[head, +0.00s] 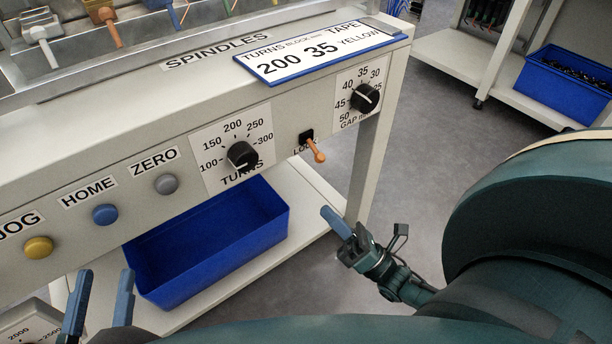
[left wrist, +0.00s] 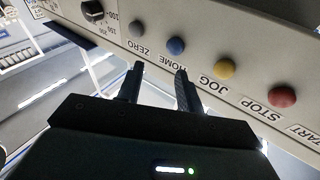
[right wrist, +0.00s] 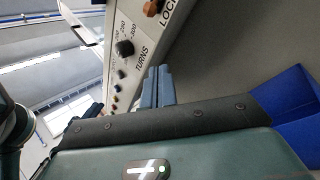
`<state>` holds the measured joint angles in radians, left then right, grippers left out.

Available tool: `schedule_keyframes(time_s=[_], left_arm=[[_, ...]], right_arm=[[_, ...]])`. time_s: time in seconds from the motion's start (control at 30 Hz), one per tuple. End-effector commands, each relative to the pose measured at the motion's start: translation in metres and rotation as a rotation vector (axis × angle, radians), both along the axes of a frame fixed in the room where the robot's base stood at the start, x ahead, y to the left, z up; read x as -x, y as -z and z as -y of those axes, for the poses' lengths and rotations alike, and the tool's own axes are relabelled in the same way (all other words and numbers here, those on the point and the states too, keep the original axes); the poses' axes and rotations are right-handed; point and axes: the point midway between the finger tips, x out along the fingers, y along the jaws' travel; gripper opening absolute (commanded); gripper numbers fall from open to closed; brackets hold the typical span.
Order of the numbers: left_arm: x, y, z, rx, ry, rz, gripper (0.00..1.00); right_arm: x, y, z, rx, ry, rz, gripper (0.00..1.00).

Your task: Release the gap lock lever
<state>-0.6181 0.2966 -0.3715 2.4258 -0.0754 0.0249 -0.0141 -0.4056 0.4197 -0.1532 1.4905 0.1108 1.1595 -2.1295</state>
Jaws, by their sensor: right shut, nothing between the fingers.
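The lock lever (head: 316,150) is a small orange handle in a black slot on the machine's front panel, angled down and to the right. The slot is between the TURNS knob (head: 242,156) and the GAP knob (head: 365,97). Its orange end also shows at the top of the right wrist view (right wrist: 152,6). My right gripper (head: 327,213) is shut and empty, below the lever and apart from it. My left gripper (head: 103,277) is open and empty at the lower left, below the HOME button (head: 105,214); it also shows in the left wrist view (left wrist: 158,73).
The yellow JOG button (head: 39,247) and grey ZERO button (head: 166,184) are on the same panel. A blue bin (head: 215,262) stands on the shelf below. A blue-edged card (head: 300,62) reading TURNS 200, 35, TAPE YELLOW lies on top.

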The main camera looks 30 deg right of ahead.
Motion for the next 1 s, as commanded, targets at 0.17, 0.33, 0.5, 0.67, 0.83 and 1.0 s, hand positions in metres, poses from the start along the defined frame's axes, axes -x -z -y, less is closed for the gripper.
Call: schedule_keyframes(time_s=[0.17, 0.33, 0.5, 0.67, 0.83, 1.0], left_arm=[[0.0, -0.001, 0.0, 0.0, 0.0, 0.001, 0.36], [0.0, -0.001, 0.0, 0.0, 0.0, 0.001, 0.36], [0.0, 0.0, 0.0, 0.002, 0.002, 0.001, 0.36], [0.0, 0.001, 0.0, 0.01, 0.003, 0.0, 0.36], [0.0, 0.003, 0.001, 0.022, 0.007, 0.0, 0.36], [0.0, 0.003, 0.001, 0.038, 0.013, -0.005, 0.36]], right_arm=[[0.0, -0.001, 0.0, 0.002, 0.0, 0.001, 0.0], [-0.001, -0.002, 0.0, 0.001, 0.0, 0.001, 0.0], [-0.013, -0.01, -0.006, 0.002, -0.001, 0.004, 0.0], [-0.038, -0.028, -0.016, 0.001, -0.003, 0.006, 0.0], [-0.066, -0.049, -0.029, 0.002, -0.003, 0.007, 0.0], [-0.071, -0.061, -0.02, 0.006, -0.002, -0.001, 0.0]])
